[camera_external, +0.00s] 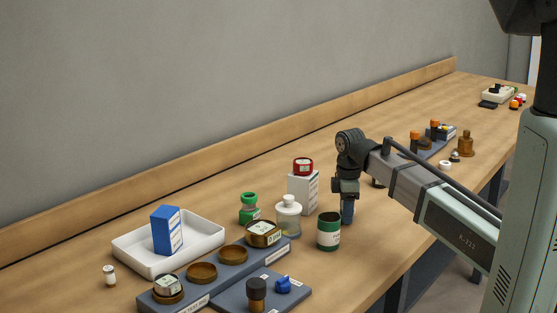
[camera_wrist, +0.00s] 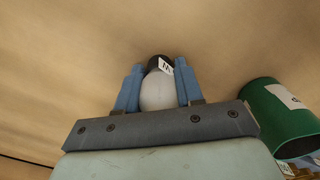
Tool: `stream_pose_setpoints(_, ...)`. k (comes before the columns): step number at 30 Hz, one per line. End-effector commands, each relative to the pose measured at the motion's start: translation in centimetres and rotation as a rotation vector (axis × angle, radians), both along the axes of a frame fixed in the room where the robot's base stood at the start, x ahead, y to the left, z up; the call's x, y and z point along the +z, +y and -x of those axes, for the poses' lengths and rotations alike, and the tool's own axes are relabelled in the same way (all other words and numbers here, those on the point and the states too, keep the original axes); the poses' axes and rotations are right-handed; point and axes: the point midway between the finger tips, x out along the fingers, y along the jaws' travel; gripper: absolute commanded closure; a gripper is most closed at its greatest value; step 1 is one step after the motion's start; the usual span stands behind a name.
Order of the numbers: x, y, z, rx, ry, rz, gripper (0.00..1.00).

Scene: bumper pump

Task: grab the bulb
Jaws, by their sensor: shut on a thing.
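In the wrist view, a pale rounded bulb (camera_wrist: 158,93) with a dark labelled end sits between the two blue fingers of my gripper (camera_wrist: 159,68). The fingers are shut on its sides. In the external view my gripper (camera_external: 347,213) points down at the tabletop, just right of a green tin. The bulb cannot be made out there; the fingers hide it. Whether it touches the table is not clear.
The green tin (camera_external: 329,232) stands close beside my gripper and also shows in the wrist view (camera_wrist: 272,118). A glass jar (camera_external: 288,222), a white box (camera_external: 309,193) with a red-topped tin (camera_external: 303,167), and a white tray (camera_external: 128,256) stand further left.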

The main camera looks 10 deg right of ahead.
Motion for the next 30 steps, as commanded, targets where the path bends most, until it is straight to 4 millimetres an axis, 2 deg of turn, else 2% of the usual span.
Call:
stream_pose_setpoints(1, 0.0, 0.0, 0.0, 0.000, 0.000, 0.000, 0.84)
stream_pose_setpoints(4, 0.0, 0.0, 0.0, 0.000, 0.000, 0.000, 0.93)
stream_pose_setpoints(14, 0.5, 0.0, 0.0, 0.000, -0.001, -0.001, 0.93)
stream_pose_setpoints(20, 2.8, 0.0, -0.1, 0.000, -0.001, -0.001, 0.93)
stream_pose_setpoints(30, 7.8, 0.0, -0.1, -0.001, 0.000, -0.001, 0.93)
